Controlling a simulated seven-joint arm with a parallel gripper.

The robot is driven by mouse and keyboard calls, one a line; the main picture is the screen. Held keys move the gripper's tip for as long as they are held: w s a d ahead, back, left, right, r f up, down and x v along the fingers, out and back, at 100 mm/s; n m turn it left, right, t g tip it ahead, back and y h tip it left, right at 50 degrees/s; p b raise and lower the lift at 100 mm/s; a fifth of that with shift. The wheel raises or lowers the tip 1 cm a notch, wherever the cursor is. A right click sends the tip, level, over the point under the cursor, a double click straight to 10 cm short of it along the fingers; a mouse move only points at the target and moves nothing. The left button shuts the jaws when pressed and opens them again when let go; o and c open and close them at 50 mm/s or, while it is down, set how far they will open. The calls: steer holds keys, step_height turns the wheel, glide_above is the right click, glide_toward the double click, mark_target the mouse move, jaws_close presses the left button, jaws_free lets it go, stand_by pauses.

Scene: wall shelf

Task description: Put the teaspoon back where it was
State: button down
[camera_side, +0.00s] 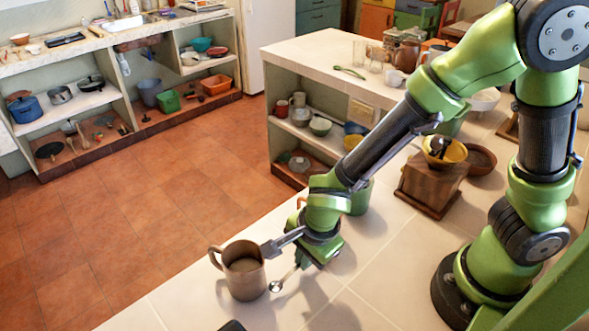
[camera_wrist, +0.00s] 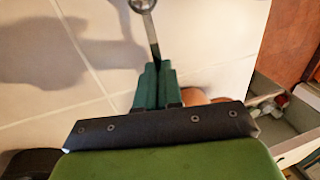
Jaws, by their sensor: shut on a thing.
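My gripper (camera_side: 302,259) is low over the pale tiled counter, just right of the metal mug. In the wrist view its green fingers (camera_wrist: 157,72) are shut on the handle of the teaspoon (camera_wrist: 152,32). The spoon's round bowl points away from the fingers and is cut by the top edge. In the side view the teaspoon (camera_side: 276,286) slants down to the left, its bowl close to the mug's lower right side. I cannot tell whether it touches the counter. The brownish metal mug (camera_side: 244,279) stands upright, its handle to the left.
A wooden coffee grinder (camera_side: 427,188) with a yellow bowl stands behind my arm. The counter's left edge drops to the tiled floor. The counter in front of the mug is largely clear.

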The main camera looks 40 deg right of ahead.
steer(key=shift+x, duration=0.8)
steer(key=shift+s, duration=0.15)
steer(key=shift+f, duration=0.15)
steer(key=c, duration=1.3)
jaws_free()
